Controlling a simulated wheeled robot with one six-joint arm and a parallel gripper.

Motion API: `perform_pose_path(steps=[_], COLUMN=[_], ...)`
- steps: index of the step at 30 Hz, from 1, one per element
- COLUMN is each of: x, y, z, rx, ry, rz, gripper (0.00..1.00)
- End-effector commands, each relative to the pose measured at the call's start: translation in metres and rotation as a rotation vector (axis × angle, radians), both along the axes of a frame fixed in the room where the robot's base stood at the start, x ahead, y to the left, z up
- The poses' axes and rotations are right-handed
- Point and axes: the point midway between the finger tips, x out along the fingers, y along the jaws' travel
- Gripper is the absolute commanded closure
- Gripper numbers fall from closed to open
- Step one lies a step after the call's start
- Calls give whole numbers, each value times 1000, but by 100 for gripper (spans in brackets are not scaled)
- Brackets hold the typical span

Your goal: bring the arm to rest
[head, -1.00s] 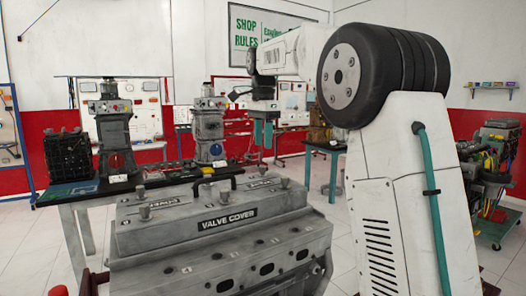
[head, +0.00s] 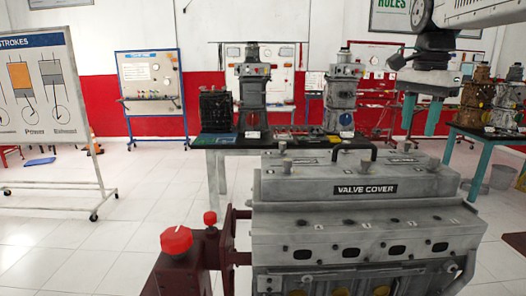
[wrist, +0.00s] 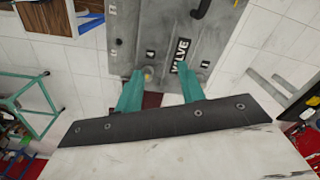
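My gripper (head: 420,115) hangs at the upper right in the head view, above and behind the right end of the valve cover (head: 300,190). Its two teal fingers point down and stand apart, with nothing between them. In the wrist view my gripper (wrist: 160,92) is open over the grey valve cover (wrist: 150,30), and no contact shows. My arm (head: 475,14) enters from the top right corner; most of it is outside the head view.
The grey engine block (head: 365,238) carries the valve cover, beside a dark red stand with red knobs (head: 176,240). A black-topped bench (head: 225,142) with engine models stands behind. A whiteboard (head: 50,100) is at left.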

Motion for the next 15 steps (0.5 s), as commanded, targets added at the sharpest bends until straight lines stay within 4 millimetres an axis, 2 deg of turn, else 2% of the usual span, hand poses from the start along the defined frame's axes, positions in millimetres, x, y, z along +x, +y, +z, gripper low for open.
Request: perform_pose_path(steps=[1, 5, 8, 12, 15], x=[-26, -86, -132, -193, -229], y=[11, 33, 47, 62, 69], z=[-5, -31, -58, -104, -137], rx=[-4, -17, -29, -48, -62], ry=[-8, -23, -36, -51, -59], rz=[86, 327, 513, 767, 922], gripper=[61, 61, 61, 61, 61])
